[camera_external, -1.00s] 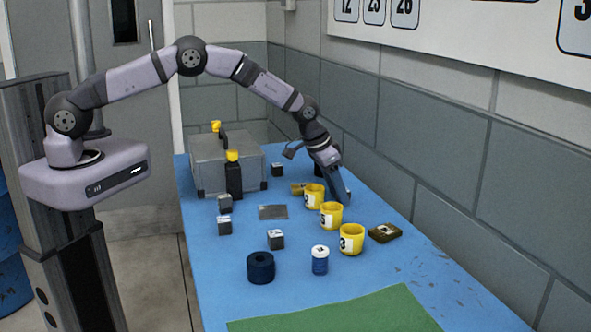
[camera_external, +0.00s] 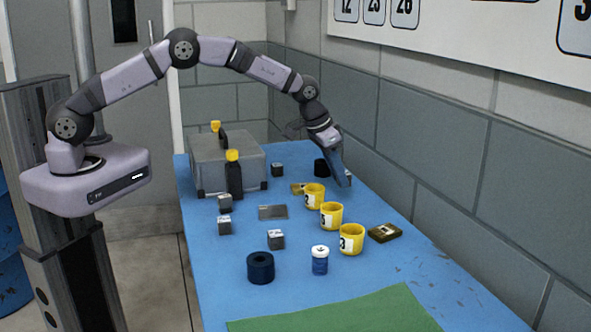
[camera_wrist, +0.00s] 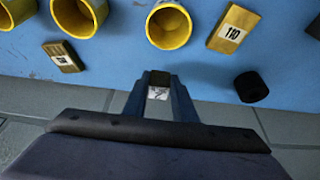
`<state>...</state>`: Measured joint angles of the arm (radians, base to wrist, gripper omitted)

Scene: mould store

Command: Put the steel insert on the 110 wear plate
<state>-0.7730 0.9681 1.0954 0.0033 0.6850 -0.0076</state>
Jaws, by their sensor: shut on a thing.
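My gripper (camera_wrist: 159,82) is shut on the steel insert (camera_wrist: 158,93), a small dark block with a white label between the fingertips. In the external view my gripper (camera_external: 343,180) is above the table's far right side, and the insert is mostly hidden by the fingers. The 110 wear plate (camera_wrist: 233,29) is a flat brass-coloured block marked 110, at upper right in the wrist view, apart from the insert. In the external view a brass plate (camera_external: 297,188) lies behind the yellow cups, partly covered by the nearest one to it.
Three yellow cups (camera_external: 331,215) stand in a row; another labelled plate (camera_external: 385,232) lies to their right. A black cylinder (camera_wrist: 251,87) stands close to the 110 plate. Several steel cubes (camera_external: 276,239), a grey case (camera_external: 215,165) and a blue ring (camera_external: 260,267) are farther left.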

